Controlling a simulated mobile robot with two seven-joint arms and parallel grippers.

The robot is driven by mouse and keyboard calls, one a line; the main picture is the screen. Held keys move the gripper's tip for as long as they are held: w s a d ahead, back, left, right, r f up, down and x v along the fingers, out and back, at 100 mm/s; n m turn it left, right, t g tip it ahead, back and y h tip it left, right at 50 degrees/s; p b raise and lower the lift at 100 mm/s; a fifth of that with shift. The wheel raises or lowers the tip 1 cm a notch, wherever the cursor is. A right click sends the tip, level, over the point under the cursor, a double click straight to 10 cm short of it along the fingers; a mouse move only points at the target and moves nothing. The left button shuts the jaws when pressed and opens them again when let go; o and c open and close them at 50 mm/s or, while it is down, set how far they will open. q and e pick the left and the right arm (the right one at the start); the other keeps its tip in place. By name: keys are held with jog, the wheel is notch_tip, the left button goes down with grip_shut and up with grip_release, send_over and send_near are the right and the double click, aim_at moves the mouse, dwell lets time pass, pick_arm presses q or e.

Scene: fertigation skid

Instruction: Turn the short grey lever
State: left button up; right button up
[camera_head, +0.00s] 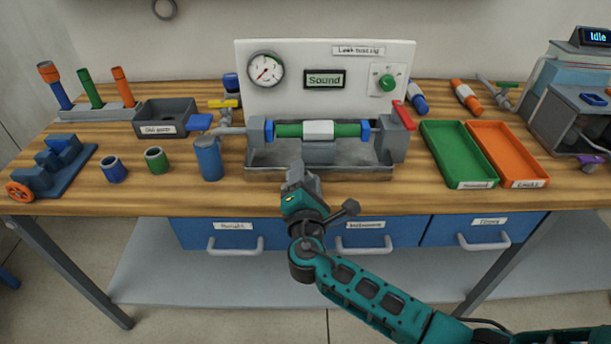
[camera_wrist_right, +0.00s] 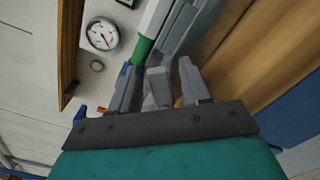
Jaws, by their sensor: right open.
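My right gripper (camera_head: 297,178) is in front of the grey trough (camera_head: 350,173) of the test stand, at the bench's front edge. In the right wrist view my right gripper (camera_wrist_right: 158,92) has its fingers apart. A short light grey piece (camera_wrist_right: 158,87) shows between them; it looks like the short grey lever, but I cannot tell for sure or whether a finger touches it. In the head view my gripper hides that spot. The green and white cylinder (camera_head: 318,130) lies level in the stand behind. My left gripper is not in view.
A red lever (camera_head: 404,115) is at the stand's right end, blue (camera_head: 200,122) and yellow (camera_head: 222,103) handles at its left. A back panel carries a gauge (camera_head: 266,70). Green (camera_head: 457,153) and orange (camera_head: 508,153) trays lie right. Blue drawers (camera_head: 370,236) have protruding handles below.

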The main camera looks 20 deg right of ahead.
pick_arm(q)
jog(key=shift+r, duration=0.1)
pick_arm(e)
jog(key=shift+w, duration=0.2)
grip_shut()
jog(key=shift+f+b, duration=0.25)
jog(key=shift+b, duration=0.15)
jog(key=m+b, duration=0.1)
jog(key=b, duration=0.1)
jog(key=f+m+b, duration=0.1)
jog(key=m+b, duration=0.3)
jog(key=shift+s+d+f, duration=0.15)
jog(key=shift+d+f, duration=0.1)
jog(key=shift+d, duration=0.05)
jog(key=shift+m+b, duration=0.4)
jog(key=shift+f, duration=0.1)
jog(key=shift+m+b, duration=0.5)
pick_arm(q)
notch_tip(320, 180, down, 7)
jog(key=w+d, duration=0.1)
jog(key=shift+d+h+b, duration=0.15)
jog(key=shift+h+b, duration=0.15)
jog(key=shift+b, duration=0.05)
pick_arm(e)
jog(key=shift+m, duration=0.4)
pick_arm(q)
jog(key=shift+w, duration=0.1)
